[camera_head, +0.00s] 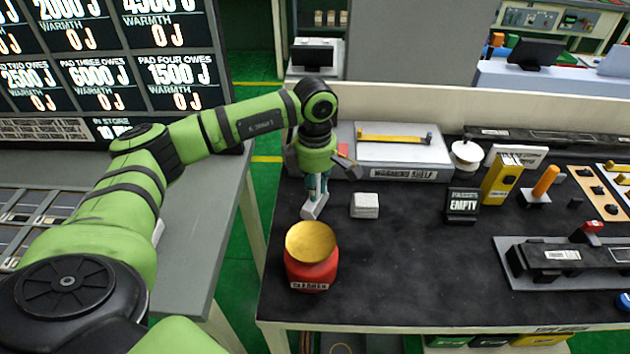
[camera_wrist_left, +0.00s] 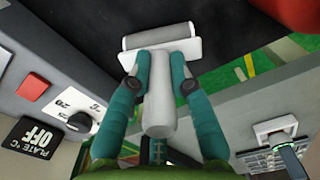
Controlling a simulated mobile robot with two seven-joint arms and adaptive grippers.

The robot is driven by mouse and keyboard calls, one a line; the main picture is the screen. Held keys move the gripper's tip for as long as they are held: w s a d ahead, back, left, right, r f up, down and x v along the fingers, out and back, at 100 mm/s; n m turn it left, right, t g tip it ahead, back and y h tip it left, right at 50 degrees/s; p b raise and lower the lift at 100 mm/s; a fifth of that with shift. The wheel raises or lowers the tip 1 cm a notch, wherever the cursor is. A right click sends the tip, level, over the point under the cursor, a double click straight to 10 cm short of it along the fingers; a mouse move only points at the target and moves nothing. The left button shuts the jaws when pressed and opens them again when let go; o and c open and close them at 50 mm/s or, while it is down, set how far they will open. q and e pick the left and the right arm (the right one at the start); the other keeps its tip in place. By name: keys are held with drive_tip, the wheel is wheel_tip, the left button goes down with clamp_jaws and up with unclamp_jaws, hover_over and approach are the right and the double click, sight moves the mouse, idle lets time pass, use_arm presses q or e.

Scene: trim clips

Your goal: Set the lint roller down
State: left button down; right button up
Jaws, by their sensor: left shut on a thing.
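My left gripper (camera_head: 316,188) points down near the left edge of the black-topped table (camera_head: 400,270). Its teal fingers are closed around the pale handle of the lint roller (camera_head: 314,208). In the left wrist view the handle of the lint roller (camera_wrist_left: 159,105) lies between the two fingers (camera_wrist_left: 160,62), with its grey roller head beyond the fingertips. The roller head is low, over or on the black tabletop; I cannot tell whether it touches. My right gripper is out of view.
A red container with a gold lid (camera_head: 310,262) stands just in front. A small white block (camera_head: 364,205) is to the right, and the warming shelf (camera_head: 403,155) is behind. A yellow box (camera_head: 501,180) stands further right. The middle front of the table is clear.

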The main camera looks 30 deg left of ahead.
use_arm(q)
drive_tip(key=shift+f, duration=0.1)
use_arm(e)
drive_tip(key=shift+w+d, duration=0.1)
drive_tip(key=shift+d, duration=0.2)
use_arm(q)
drive_tip(key=shift+f, duration=0.1)
drive_tip(key=c, duration=1.1)
unclamp_jaws()
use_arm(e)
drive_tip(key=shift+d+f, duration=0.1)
use_arm(q)
wheel_tip(320, 180, up, 11)
drive_tip(key=b, duration=0.3)
drive_tip(key=shift+r, duration=0.65)
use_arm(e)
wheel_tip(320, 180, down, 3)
